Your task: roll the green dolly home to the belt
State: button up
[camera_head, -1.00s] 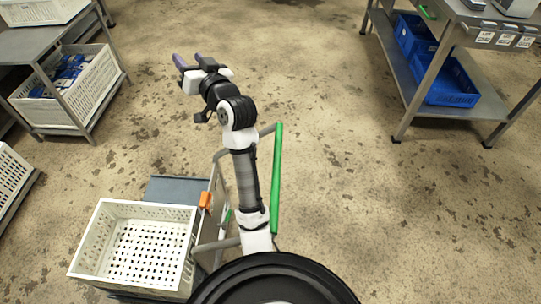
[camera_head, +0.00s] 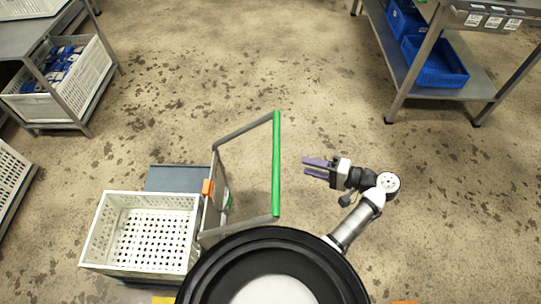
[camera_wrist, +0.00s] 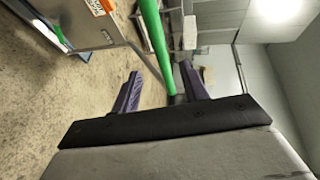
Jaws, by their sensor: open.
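The dolly has a grey frame with a green handle bar (camera_head: 276,163) and a flat grey deck (camera_head: 178,178). A white perforated crate (camera_head: 190,256) sits on the deck, and an orange part (camera_head: 207,187) is on the frame. My gripper (camera_head: 305,167) is open and empty, just right of the green bar, with its fingers pointing left toward it. In the wrist view the green bar (camera_wrist: 155,40) runs down toward the space between my two purple fingers (camera_wrist: 163,85), beyond their tips. The belt cannot be made out.
A grey workbench (camera_head: 393,100) with blue bins (camera_head: 437,65) on its lower shelf stands at the upper right. A grey rack (camera_head: 85,100) with a white crate of blue packs is at the upper left. The floor between them is open.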

jog(key=x, duration=1.3)
jog(key=shift+a, duration=0.2)
jog(key=shift+f, duration=0.15)
grip_shut()
